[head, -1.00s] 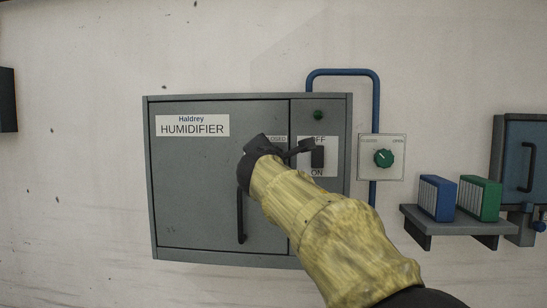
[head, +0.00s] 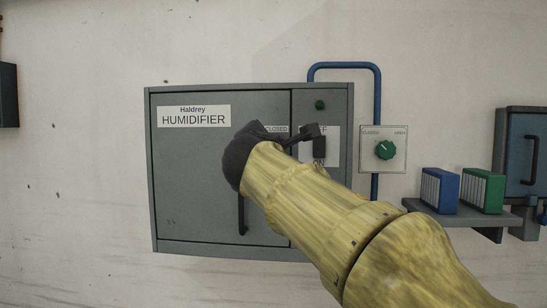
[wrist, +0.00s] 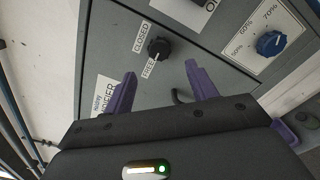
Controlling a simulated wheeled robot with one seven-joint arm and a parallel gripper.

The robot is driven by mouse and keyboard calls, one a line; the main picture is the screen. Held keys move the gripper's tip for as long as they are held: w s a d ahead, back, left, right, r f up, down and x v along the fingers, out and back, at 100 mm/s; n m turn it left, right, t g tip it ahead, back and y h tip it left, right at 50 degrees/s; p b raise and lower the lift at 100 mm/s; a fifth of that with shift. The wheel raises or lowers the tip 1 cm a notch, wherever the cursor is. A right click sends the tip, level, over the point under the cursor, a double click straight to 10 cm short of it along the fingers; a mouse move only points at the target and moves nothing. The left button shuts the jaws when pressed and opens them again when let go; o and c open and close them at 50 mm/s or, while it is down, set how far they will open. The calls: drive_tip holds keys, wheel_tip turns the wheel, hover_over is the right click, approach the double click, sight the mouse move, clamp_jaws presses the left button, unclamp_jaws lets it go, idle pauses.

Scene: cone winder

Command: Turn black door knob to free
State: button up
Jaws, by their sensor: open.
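The black door knob (wrist: 158,48) is on the grey humidifier cabinet, between the printed words CLOSED and FREE in the wrist view. I cannot clearly tell which word its mark points at. My gripper (wrist: 161,80) is open, its two purple fingers apart and empty. The knob lies beyond the fingertips, roughly in line with the gap and not touched. In the head view my arm's dark end covers the knob; only the CLOSED label shows beside it. The grey cabinet door (head: 195,205) looks shut.
A blue dial with percent marks (wrist: 270,43) is to the right in the wrist view. The door handle (head: 242,215) is below my wrist. A black switch (head: 319,147), a green valve knob (head: 386,150), a blue pipe (head: 377,95) and a shelf (head: 460,217) are to the right.

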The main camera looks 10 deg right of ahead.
drive_tip(key=b+v, duration=0.2)
drive_tip(key=v, duration=0.7)
drive_tip(key=shift+b, duration=0.3)
drive_tip(key=shift+w, duration=0.1)
drive_tip(key=w+d+f+m+g+y, duration=0.15)
drive_tip(key=f+m+g, duration=0.25)
drive_tip(key=f, duration=1.2)
drive_tip(key=w+f+m+g+y, duration=0.2)
drive_tip(key=f+m+g, duration=0.2)
drive_tip(key=f, duration=1.2)
drive_tip(key=s+d+f+m+g, duration=0.1)
drive_tip(key=s+f+m, duration=0.3)
drive_tip(key=f, duration=0.4)
drive_tip(key=s+d+f+m+g+y, duration=0.1)
drive_tip(key=s+f+m+g, duration=0.2)
drive_tip(key=s+f+m, duration=0.2)
drive_tip(key=s+d+f+m+g+y, duration=0.1)
drive_tip(key=s+f+m, duration=0.4)
drive_tip(key=f, duration=0.7)
drive_tip(key=shift+s+d+g, duration=0.5)
drive_tip(key=shift+s+g, duration=0.3)
drive_tip(key=shift+s, duration=0.3)
